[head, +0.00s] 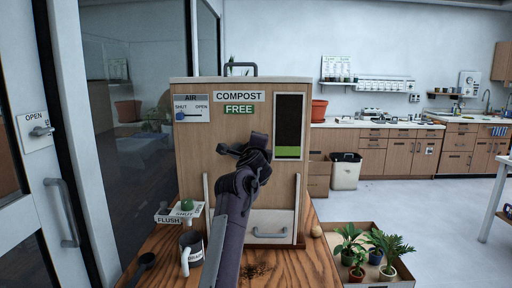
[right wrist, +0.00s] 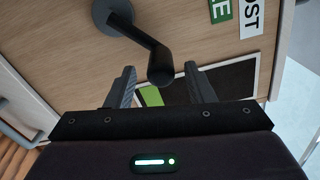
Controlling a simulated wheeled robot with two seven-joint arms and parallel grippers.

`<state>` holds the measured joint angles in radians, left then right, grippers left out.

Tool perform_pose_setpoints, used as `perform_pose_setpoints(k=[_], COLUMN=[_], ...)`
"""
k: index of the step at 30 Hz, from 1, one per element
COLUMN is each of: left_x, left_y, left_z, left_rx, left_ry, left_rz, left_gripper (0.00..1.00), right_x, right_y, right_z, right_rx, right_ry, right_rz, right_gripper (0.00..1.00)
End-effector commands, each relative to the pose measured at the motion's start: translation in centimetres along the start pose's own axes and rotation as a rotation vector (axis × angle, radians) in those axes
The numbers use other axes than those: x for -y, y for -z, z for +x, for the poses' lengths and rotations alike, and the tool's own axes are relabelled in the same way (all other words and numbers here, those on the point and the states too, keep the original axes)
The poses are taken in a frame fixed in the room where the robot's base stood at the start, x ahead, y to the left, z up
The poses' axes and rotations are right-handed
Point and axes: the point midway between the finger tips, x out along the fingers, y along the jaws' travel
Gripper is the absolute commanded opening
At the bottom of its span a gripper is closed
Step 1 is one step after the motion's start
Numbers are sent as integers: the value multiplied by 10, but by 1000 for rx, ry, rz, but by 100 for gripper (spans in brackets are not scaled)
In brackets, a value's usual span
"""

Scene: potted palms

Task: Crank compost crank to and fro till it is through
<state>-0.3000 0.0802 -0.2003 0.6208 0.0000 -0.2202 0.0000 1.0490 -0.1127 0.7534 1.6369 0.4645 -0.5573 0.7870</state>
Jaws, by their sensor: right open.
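The compost box (head: 222,165) is a wooden cabinet with a COMPOST label, a green FREE sign (head: 239,110) and a dark window (head: 289,115) showing green at its bottom. Its dark crank (head: 224,149) is partly hidden by my right gripper (head: 256,152) in the head view. In the right wrist view, the crank (right wrist: 148,38) runs from a round hub to a handle end. That end lies between the two spread fingers of my right gripper (right wrist: 160,70), with gaps at both sides. My left gripper is not in view.
The AIR slider (head: 181,115) sits at SHUT. A FLUSH panel (head: 172,214) with a green knob, a grey mug (head: 191,247) and a dark scoop (head: 146,262) are at left. A crate of potted palms (head: 372,252) stands right. Loose soil lies before the drawer (head: 270,226).

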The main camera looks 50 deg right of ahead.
Motion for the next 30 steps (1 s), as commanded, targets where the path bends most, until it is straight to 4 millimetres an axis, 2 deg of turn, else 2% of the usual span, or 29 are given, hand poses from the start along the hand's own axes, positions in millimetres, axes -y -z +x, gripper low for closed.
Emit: perform_pose_setpoints(k=[6, 10, 15, 24, 28, 30], left_x=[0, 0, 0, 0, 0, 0], left_y=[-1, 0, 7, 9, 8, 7], left_z=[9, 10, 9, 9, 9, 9], left_rx=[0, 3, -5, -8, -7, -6], left_ry=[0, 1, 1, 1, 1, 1], left_rz=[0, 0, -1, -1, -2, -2], left_gripper=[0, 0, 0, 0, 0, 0], right_x=[-3, -2, -2, -4, -19, -34], right_y=[-1, 0, 0, -1, -7, -14], right_z=[-39, -54, -62, -62, -69, -77], right_rx=[4, 2, 2, 7, 51, 99], right_ry=[-1, -2, -2, -3, -9, -17], right_rz=[2, 0, 1, -17, -142, -266], right_gripper=[48, 48, 48, 49, 49, 49])
